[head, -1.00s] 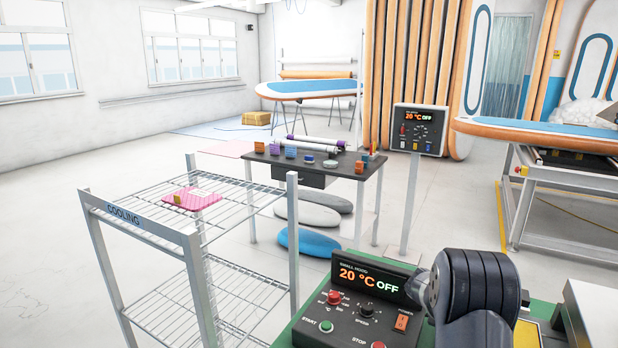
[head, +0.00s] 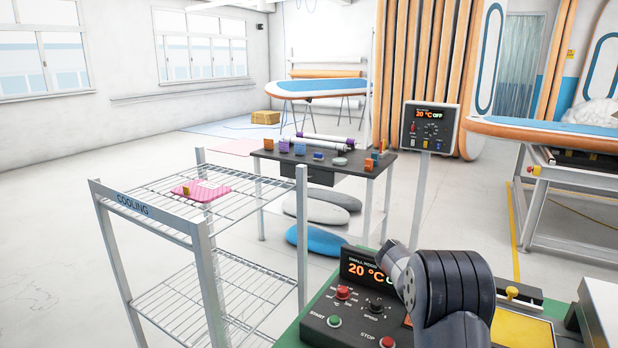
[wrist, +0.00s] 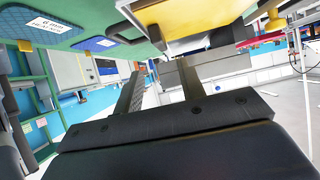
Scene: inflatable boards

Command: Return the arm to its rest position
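My arm (head: 450,285) is folded at the lower right in the head view, in front of the small control panel. Its end is not clearly visible there. In the wrist view, the two dark fingers of my gripper (wrist: 160,85) stand apart with nothing held between them. The wrist view is tilted, with a green surface (wrist: 75,15) and a yellow panel (wrist: 190,22) along its top.
The control panel (head: 335,320) with knobs and buttons is close beside my arm. A wire cooling rack (head: 204,262) holding a pink mat (head: 208,189) stands to the left. A dark table (head: 330,172) is behind. Open floor lies at far left.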

